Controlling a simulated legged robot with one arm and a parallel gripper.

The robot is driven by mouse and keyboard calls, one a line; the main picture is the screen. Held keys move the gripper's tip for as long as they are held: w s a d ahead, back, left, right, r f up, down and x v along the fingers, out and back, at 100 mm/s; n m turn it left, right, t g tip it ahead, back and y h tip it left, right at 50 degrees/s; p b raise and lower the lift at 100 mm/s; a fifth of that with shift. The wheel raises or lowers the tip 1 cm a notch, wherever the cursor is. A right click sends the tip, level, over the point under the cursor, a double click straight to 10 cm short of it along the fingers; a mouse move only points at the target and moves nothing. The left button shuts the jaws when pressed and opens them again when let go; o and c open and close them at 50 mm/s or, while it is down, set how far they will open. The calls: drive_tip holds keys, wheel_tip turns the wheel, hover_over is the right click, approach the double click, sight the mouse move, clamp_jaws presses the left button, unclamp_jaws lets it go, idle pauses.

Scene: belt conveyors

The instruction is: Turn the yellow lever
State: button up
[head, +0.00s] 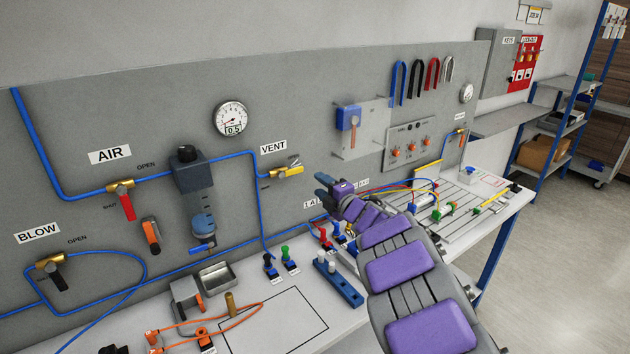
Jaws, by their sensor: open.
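The yellow lever (290,170) is on the small brass valve under the VENT label (273,147) on the grey panel. It lies roughly level along the valve, tilted slightly up to the right. My purple arm comes in from the lower right. My gripper (322,187) is at its far end, below and to the right of the VENT valve in the picture. It is open, with no object seen between its fingers, and appears apart from the lever. The gap in depth between gripper and panel is hard to tell.
A red-handled AIR valve (124,200) and a black-handled BLOW valve (52,272) are at left. Blue hose (226,157) runs along the panel. A dark regulator (192,180) stands left of VENT. Below, the bench holds coloured connectors, a blue block (338,282) and a metal tray (215,278).

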drive_tip(key=shift+p+v, duration=0.3)
drive_tip(key=shift+v, duration=2.1)
drive_tip(key=s+d+r+m+h, duration=0.2)
drive_tip(key=d+m+h, duration=0.3)
drive_tip(key=d, duration=0.2)
drive_tip(key=s+d+r+m+h, duration=0.1)
drive_tip(key=d+r+m+h, duration=0.3)
drive_tip(key=d, duration=0.3)
drive_tip(key=s+d+f+m+g+h, duration=0.3)
drive_tip(key=s+d+m+h, duration=0.3)
drive_tip(key=s, duration=0.5)
drive_tip(key=s+a+f+m+g+y, duration=0.1)
drive_tip(key=s+a+f+m+g, duration=0.2)
drive_tip(key=s, duration=1.1)
drive_tip(key=s+a+f+m+g+y, duration=0.2)
drive_tip(key=s+g, duration=0.4)
drive_tip(key=s, duration=0.8)
drive_tip(key=s+a+f+m+g+y, duration=0.2)
drive_tip(key=s+a+f+m+g, duration=0.2)
drive_tip(key=s, duration=1.1)
drive_tip(key=shift+a+m+g, duration=0.4)
drive_tip(key=shift+a+m, duration=0.1)
drive_tip(key=shift+a, duration=0.6)
